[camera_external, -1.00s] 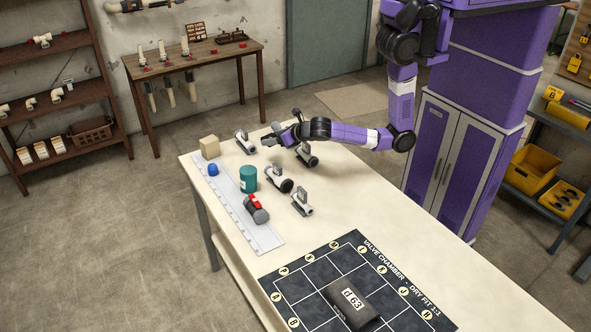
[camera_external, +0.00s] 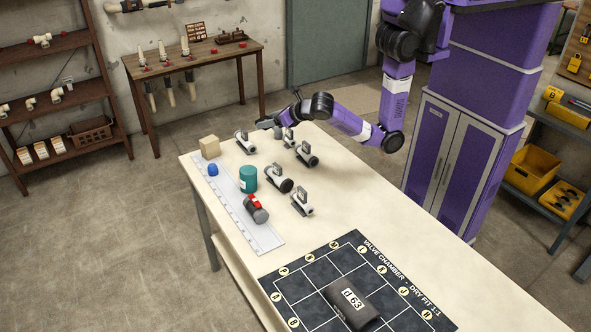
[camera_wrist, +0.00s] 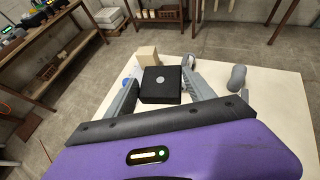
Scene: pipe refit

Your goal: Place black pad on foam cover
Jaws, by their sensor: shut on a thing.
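In the wrist view a black square block (camera_wrist: 161,86) with a small grey round spot sits between the two grey fingers of my gripper (camera_wrist: 160,88), which is shut on it. It looks like the black pad. In the external view my gripper (camera_external: 268,124) is above the far end of the table, and the pad cannot be made out there. No thing is clearly marked as the foam cover. A tan block (camera_external: 209,147) stands at the table's far left corner; it also shows beyond the pad in the wrist view (camera_wrist: 147,55).
Several grey-white valve fittings (camera_external: 301,204) stand on the cream table (camera_external: 360,205). A teal cylinder (camera_external: 248,179), a blue knob (camera_external: 213,169) and a red-black part (camera_external: 255,210) are near the ruler strip (camera_external: 262,237). A black piece labelled "d 63" (camera_external: 365,318) lies on the dark grid mat (camera_external: 300,283).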

